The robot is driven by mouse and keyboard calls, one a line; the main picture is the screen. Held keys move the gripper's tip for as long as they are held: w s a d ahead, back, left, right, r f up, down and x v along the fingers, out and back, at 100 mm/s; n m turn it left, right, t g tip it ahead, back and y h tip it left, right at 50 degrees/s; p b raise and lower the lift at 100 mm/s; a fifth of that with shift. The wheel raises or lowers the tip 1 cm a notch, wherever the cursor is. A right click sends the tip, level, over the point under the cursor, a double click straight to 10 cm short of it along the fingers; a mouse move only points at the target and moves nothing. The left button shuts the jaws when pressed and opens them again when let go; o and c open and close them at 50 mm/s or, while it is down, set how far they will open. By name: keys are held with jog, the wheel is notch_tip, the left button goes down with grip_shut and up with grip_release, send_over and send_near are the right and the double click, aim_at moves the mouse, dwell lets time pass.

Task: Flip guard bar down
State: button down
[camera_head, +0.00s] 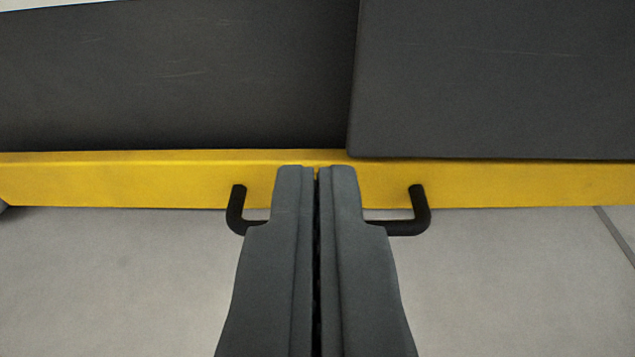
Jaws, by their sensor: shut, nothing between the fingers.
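The yellow guard bar (150,180) runs across the whole picture, roughly level. A black U-shaped handle (417,212) is fixed to its lower part, and both of its bent ends show. My gripper (317,172) is in the middle with its two grey fingers shut together and nothing between them. The fingertips overlap the yellow bar in the picture and hide the middle of the handle. I cannot tell whether the fingers touch the bar or the handle.
Dark grey panels (490,80) fill the upper part, just above the yellow bar; the left panel (180,75) and the right one meet at a vertical edge. A light grey tiled floor (510,285) shows below the bar, with no objects on it.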

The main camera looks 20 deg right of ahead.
jog(key=x, duration=0.8)
jog(key=shift+w+d, duration=0.15)
jog(key=shift+w, duration=0.2)
notch_tip(320, 180, down, 2)
jog(key=shift+w+f, duration=0.1)
jog(key=shift+f, duration=1)
notch_tip(320, 180, down, 9)
jog(key=shift+f, duration=0.1)
